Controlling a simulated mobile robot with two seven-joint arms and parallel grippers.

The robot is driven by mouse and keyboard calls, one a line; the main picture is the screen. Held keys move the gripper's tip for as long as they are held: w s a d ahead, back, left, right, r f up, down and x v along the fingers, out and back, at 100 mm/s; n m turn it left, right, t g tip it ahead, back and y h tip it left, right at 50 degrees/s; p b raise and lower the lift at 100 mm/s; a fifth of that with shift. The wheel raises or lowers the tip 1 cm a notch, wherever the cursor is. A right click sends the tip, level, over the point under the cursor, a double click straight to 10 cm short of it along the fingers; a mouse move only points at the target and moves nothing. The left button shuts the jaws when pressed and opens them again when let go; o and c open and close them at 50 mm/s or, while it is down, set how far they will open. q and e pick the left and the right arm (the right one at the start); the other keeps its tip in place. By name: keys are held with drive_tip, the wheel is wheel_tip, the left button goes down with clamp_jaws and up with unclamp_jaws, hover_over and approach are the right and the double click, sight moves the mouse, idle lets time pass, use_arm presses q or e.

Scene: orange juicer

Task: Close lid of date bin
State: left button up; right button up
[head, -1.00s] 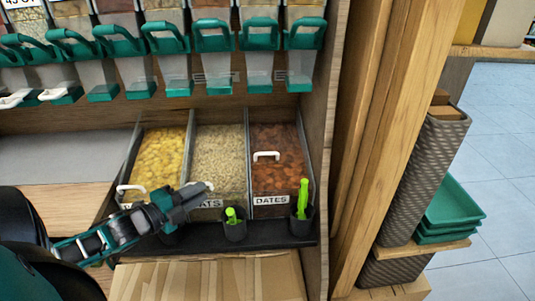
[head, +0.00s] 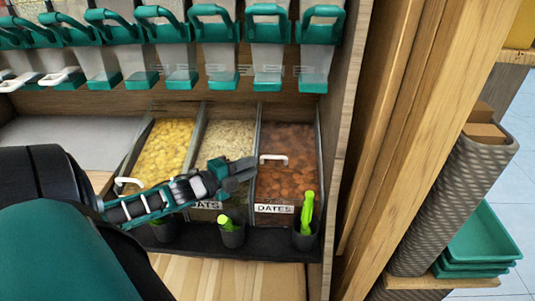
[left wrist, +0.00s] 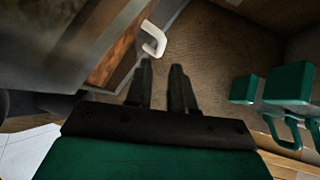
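The date bin (head: 287,178) is the rightmost of three bins, with a DATES label (head: 274,208) on its front. Its white lid handle (head: 273,158) sits higher and farther back than the handle of the leftmost bin, so the clear lid looks raised. The dates show through it. My left gripper (head: 247,168) is just left of the date bin, over the oats bin, below and left of the handle. In the left wrist view, the fingers (left wrist: 161,68) are apart and empty, close to the white handle (left wrist: 154,41) but not around it. My right gripper is out of view.
The oats bin (head: 228,138) and a bin of yellow pieces (head: 166,146) stand to the left. Green-handled scoops (head: 306,212) stand in dark cups along the front. Dispensers (head: 267,50) hang above. A wooden side wall (head: 338,110) closes in on the right.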

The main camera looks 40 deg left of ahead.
sight(272, 158)
use_arm(q)
drive_tip(key=shift+w+d+f+b, duration=0.15)
drive_tip(key=shift+w+b, duration=0.1)
drive_tip(key=shift+w, duration=0.85)
drive_tip(key=shift+w+d+f+b, duration=0.1)
drive_tip(key=shift+w+f+b, duration=0.15)
drive_tip(key=shift+w, duration=0.9)
drive_tip(key=shift+w+d+f+b, duration=0.1)
drive_tip(key=shift+w+b, duration=0.2)
drive_tip(key=shift+w, duration=0.8)
clamp_jaws()
